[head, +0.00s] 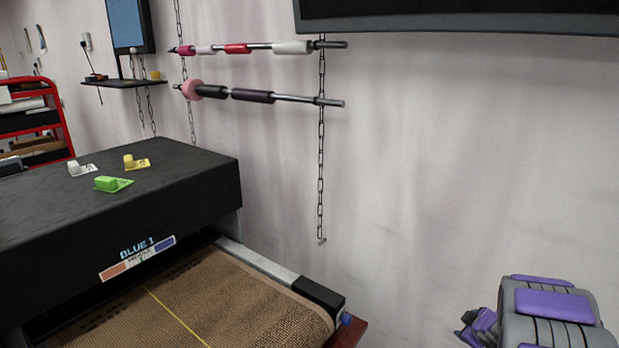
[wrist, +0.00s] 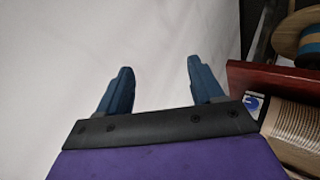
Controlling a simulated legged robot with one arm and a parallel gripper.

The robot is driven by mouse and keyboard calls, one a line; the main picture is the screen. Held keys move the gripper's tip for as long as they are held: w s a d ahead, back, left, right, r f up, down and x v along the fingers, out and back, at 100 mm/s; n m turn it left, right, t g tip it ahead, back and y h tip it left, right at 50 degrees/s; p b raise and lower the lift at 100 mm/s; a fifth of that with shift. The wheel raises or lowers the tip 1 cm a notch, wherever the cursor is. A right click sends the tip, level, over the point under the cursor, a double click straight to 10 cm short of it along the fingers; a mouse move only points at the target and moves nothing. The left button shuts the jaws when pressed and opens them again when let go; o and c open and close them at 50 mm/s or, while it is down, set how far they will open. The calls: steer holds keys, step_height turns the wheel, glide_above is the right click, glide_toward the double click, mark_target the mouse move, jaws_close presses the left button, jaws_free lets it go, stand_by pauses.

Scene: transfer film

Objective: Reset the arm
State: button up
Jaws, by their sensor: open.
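My gripper (wrist: 160,88) shows in the wrist view with its two blue fingers apart and nothing between them. Behind the fingers is a plain pale surface. In the head view part of my arm, grey and purple, shows at the bottom right, in front of the white wall; the gripper's fingers cannot be made out there.
A dark machine (head: 120,190) labelled BLUE 1 with a brown mesh belt (head: 230,300) stands at the left. Small green (head: 112,184), yellow (head: 135,162) and white (head: 78,168) pieces lie on top. Rolls on rods (head: 237,48) hang from chains on the wall.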

steer(key=s+a+r+m+g+h, duration=0.3)
steer(key=s+a+r+m+g, duration=0.3)
steer(key=s+r, duration=0.8)
steer(key=s+a+r+m+g+y, duration=0.1)
steer(key=s+a+m, duration=0.1)
steer(key=s+a, duration=1)
steer(key=shift+s+r, duration=0.15)
steer(key=shift+s, duration=0.45)
steer(key=s+a+g+y, duration=0.1)
steer(key=s+a, duration=0.3)
steer(key=s, duration=0.1)
steer(key=s+a+g+y, duration=0.1)
steer(key=s+a, duration=0.3)
steer(key=s, duration=0.1)
steer(key=s+a+g+y, duration=0.1)
steer(key=s+a, duration=0.3)
steer(key=s, duration=0.1)
steer(key=shift+s+r+g+y, duration=0.3)
steer(key=shift+s+r+y, duration=0.1)
steer(key=shift+c, duration=0.3)
